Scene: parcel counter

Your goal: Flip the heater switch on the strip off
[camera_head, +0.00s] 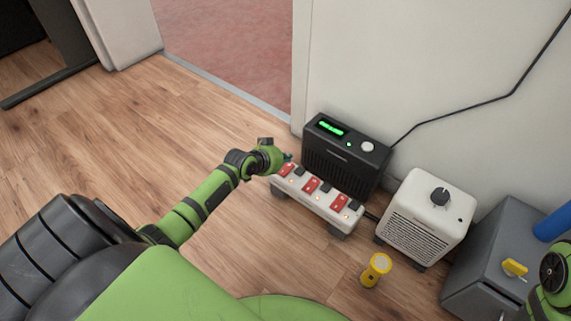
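A white power strip (318,203) lies on dark feet in the middle, with several red and dark parts along its top. The red switches lie at its left (286,169), middle (311,185) and right (340,202). Their labels and positions are too small to read. My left gripper (286,158) is at the left end of the strip, close to the left red switch. I cannot tell whether it touches, and its fingers are too small to judge. A white grilled box with a dark knob, seemingly the heater (425,222), stands right of the strip.
A black box with a green display (345,158) stands right behind the strip, against the wall. A yellow torch-like object (375,270) stands in front of the heater. A grey cabinet (492,262) with a yellow handle is at right. Wooden floor (120,130) is clear at left.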

